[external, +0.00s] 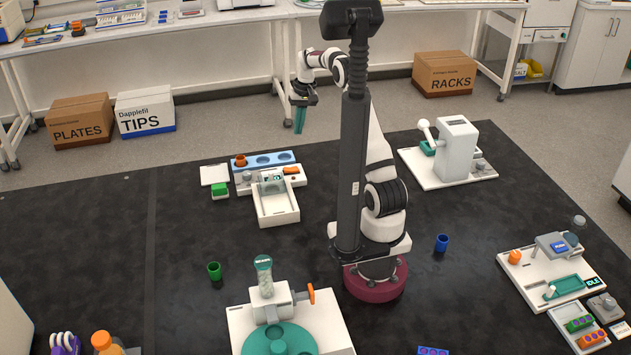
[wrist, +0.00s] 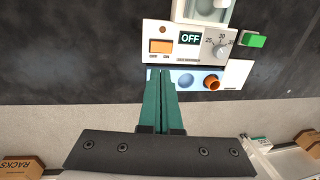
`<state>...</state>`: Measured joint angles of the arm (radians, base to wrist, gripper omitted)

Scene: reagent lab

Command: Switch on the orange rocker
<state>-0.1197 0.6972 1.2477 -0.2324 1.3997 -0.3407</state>
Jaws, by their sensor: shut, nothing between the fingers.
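The orange rocker (wrist: 160,46) sits on the panel of a white device (external: 276,205), left of a display (wrist: 190,38) reading OFF in the wrist view. It also shows as a small orange patch in the external view (external: 291,171). Small labels lie under it, too small to read surely. My gripper (wrist: 161,72) has long teal fingers, shut together and empty. In the wrist view their tips appear just below the rocker, over the blue rack. In the external view my gripper (external: 300,131) hangs high, behind the device and pointing down. No contact with the rocker shows.
A grey knob (wrist: 220,50) with a number scale is right of the display. A blue rack (external: 282,157) with an orange cup (external: 240,160) stands along the device's far edge. A green block (external: 220,191) is beside it. A white lever machine (external: 456,150) stands right.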

